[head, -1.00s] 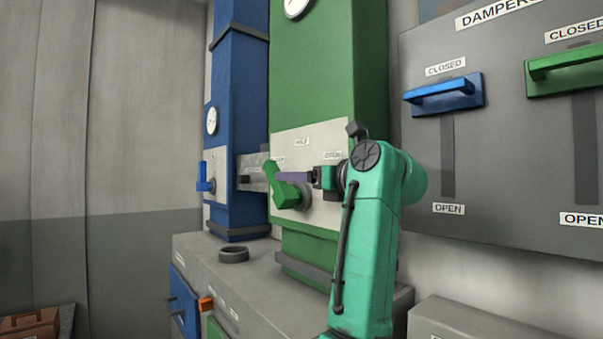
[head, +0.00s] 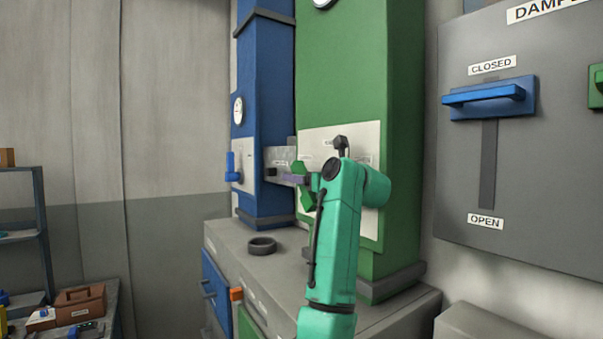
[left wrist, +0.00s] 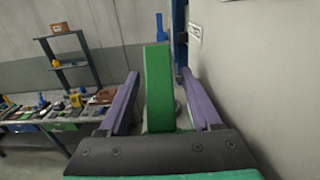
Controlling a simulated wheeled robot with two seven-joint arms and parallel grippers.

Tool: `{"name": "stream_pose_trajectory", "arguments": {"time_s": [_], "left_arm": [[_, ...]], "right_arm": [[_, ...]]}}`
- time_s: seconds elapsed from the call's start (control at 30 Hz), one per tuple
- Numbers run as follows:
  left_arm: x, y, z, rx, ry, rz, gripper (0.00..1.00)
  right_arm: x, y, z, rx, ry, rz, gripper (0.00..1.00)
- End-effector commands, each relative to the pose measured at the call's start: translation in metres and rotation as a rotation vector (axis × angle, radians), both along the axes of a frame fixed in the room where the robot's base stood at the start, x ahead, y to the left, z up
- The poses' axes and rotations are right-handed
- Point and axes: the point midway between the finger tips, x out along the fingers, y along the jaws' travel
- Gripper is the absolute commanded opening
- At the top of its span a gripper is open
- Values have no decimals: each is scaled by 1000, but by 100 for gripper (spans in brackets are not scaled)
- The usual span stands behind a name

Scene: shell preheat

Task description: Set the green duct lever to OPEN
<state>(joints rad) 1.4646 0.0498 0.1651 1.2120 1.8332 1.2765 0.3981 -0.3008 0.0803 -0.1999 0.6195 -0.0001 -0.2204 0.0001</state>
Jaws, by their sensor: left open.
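The green duct lever (head: 307,198) is on the pale plate (head: 371,218) of the green duct, largely hidden behind my left gripper (head: 288,178) in the head view. Its visible part leans up and to the left; the plate labels are too small or covered to read now. In the left wrist view the green lever (left wrist: 158,85) stands between the two purple fingers of my left gripper (left wrist: 158,80). The gripper is open, with a visible gap on each side of the lever. My right gripper is in neither view.
The blue duct (head: 264,110) with its blue lever (head: 231,166) stands to the left. A dark ring (head: 262,246) lies on the grey cabinet top (head: 232,236). A damper panel (head: 543,170) with a blue handle (head: 490,95) is at the right. Shelving (head: 38,215) stands far left.

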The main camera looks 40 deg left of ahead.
Motion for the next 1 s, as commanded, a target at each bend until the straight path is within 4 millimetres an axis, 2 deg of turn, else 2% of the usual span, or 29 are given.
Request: {"name": "stream_pose_trajectory", "arguments": {"time_s": [0.07, 0.1, 0.17, 0.2, 0.27, 1.0], "left_arm": [[0, 0, 0, 0, 0, 0, 65], [0, 0, 0, 0, 0, 0, 57], [0, 0, 0, 0, 0, 0, 34], [0, 0, 0, 0, 0, 0, 19], [0, 0, 0, 0, 0, 1, 0], [0, 0, 0, 0, 0, 1, 0]], "right_arm": [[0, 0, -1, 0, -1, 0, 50], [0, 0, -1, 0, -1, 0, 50], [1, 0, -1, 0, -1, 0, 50], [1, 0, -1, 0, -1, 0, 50], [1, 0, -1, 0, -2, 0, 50], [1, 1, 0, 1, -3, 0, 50]]}}
